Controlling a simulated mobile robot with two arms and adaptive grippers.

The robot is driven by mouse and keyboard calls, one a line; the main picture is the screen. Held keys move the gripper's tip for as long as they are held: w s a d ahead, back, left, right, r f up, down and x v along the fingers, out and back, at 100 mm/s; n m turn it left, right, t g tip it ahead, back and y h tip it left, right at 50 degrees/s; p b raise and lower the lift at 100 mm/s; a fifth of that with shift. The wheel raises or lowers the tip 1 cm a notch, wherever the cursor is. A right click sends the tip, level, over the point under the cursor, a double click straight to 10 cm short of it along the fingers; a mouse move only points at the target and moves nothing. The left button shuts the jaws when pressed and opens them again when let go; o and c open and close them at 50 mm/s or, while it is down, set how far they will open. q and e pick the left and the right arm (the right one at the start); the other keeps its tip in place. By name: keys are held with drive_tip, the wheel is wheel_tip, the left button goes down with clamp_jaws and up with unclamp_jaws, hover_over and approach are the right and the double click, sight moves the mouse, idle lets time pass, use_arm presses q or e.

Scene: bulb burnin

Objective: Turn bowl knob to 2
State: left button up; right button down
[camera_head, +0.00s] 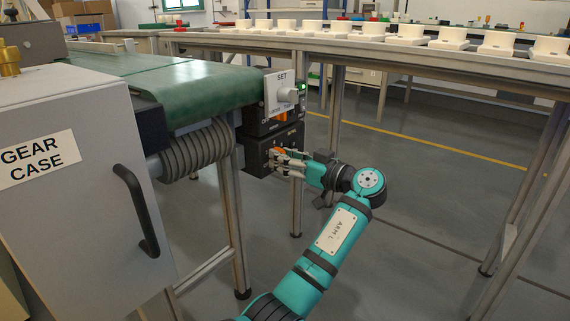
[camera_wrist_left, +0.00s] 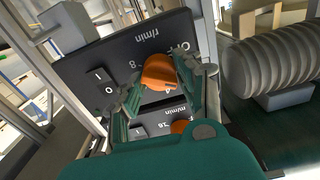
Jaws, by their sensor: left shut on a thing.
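My left gripper (camera_head: 276,158) is at the front of the lower black control box (camera_head: 253,155), under the conveyor's end. In the left wrist view its two fingers (camera_wrist_left: 163,84) are shut on an orange knob (camera_wrist_left: 160,71), one on each side. The box face (camera_wrist_left: 85,68), upside down there, carries "r/min", part of "OFF", an "8" and an I/O switch (camera_wrist_left: 103,82). No label naming the bowl is readable, and I cannot read the knob's setting. A second orange knob (camera_wrist_left: 180,127) shows on the other box, partly covered by my gripper. My right gripper is not in view.
A white SET panel with a pale knob (camera_head: 287,94) is above the boxes. The green conveyor (camera_head: 180,85) and the grey gear case (camera_head: 75,170) are on the left. A long table (camera_head: 470,62) with white cups runs behind. Table legs stand near my arm; the floor at right is open.

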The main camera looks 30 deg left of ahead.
use_arm(q)
drive_tip(key=shift+f, duration=0.1)
idle(0.3)
drive_tip(key=o, duration=1.1)
drive_tip(key=shift+o, duration=0.2)
drive_tip(key=d, duration=1.2)
drive_tip(key=shift+s, duration=0.45)
drive_tip(key=shift+s, duration=0.1)
